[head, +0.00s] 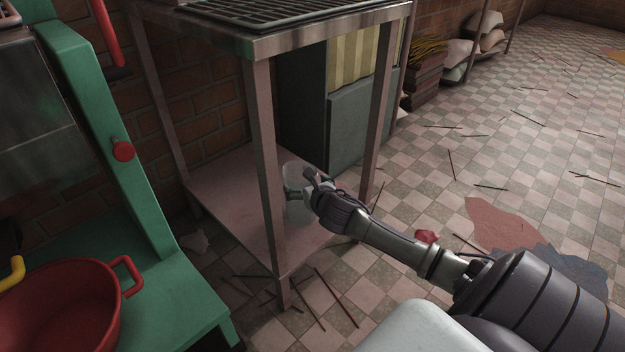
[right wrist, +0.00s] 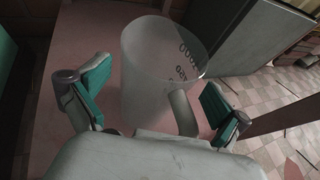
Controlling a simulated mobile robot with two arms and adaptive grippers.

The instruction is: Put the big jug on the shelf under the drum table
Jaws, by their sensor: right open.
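The big jug (head: 293,212) is a translucent pale vessel with dark markings. It appears to stand upright on the pinkish lower shelf (head: 230,195) of the drum table (head: 262,140), near the shelf's right side. My right gripper (head: 311,188) reaches in between the table legs and partly hides the jug. In the right wrist view the jug (right wrist: 150,75) shows its open rim, and its handle points toward the gripper. My right gripper (right wrist: 155,100) is open, its green-padded fingers apart on either side of the jug and handle. My left gripper is out of view.
A table leg (head: 380,100) stands just beyond my right forearm, another in front of the shelf. A grey cabinet (head: 360,120) is behind. A green machine (head: 90,130) and red pot (head: 60,305) are at left. Thin sticks (head: 335,297) litter the checkered floor.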

